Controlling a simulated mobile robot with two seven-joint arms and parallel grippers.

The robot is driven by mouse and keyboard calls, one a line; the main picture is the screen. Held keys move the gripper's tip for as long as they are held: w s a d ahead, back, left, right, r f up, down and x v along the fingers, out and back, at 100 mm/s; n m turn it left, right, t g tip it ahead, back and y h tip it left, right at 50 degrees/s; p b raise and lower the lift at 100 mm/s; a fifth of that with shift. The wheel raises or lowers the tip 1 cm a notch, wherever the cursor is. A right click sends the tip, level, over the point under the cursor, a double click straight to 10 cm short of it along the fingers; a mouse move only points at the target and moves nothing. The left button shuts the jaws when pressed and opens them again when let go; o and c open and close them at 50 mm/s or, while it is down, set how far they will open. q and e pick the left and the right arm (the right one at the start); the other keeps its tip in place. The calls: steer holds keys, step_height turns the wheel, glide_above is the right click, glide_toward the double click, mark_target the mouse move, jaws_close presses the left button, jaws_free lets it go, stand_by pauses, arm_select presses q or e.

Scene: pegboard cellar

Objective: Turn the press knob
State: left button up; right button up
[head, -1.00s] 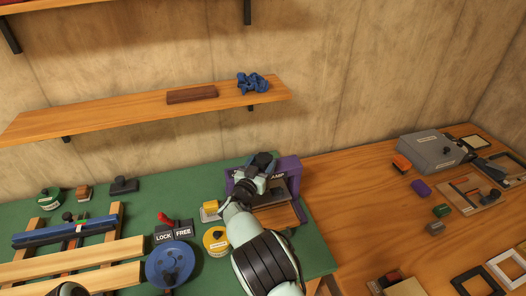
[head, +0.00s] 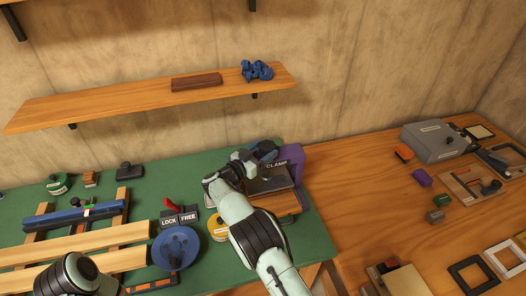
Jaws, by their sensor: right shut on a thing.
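The purple press (head: 293,154) stands at the back right corner of the green bench mat, with a sign reading "CLAMP" on it. My right gripper (head: 264,152) is at the top of the press, shut on what looks like the press knob. The gripper's dark fingers and wrist cover the knob, so its shape and angle are hidden. A dark plate and a wooden board show below, partly behind my arm. My left arm shows only as a link at the bottom left; its gripper is out of view.
A red lever with a LOCK/FREE sign (head: 179,219), a blue disc (head: 177,248) and a yellow roll (head: 217,228) stand left of my right arm. A wooden shelf (head: 140,101) hangs above. The wooden table (head: 345,195) right of the press has free room.

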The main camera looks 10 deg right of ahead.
steer(key=shift+r, duration=0.2)
steer(key=o, duration=1)
steer(key=shift+f, duration=0.1)
steer(key=shift+o, duration=0.2)
arm_select(q)
steer(key=s+f+b, duration=0.1)
steer(key=s+f, duration=0.1)
steer(key=s, duration=0.1)
steer(key=shift+f+b, duration=0.15)
steer(key=shift+b, duration=0.25)
arm_select(e)
steer(key=v, duration=1.3)
steer(key=shift+a, duration=0.15)
arm_select(q)
steer(key=shift+f, duration=0.1)
arm_select(e)
steer(key=shift+s, duration=0.1)
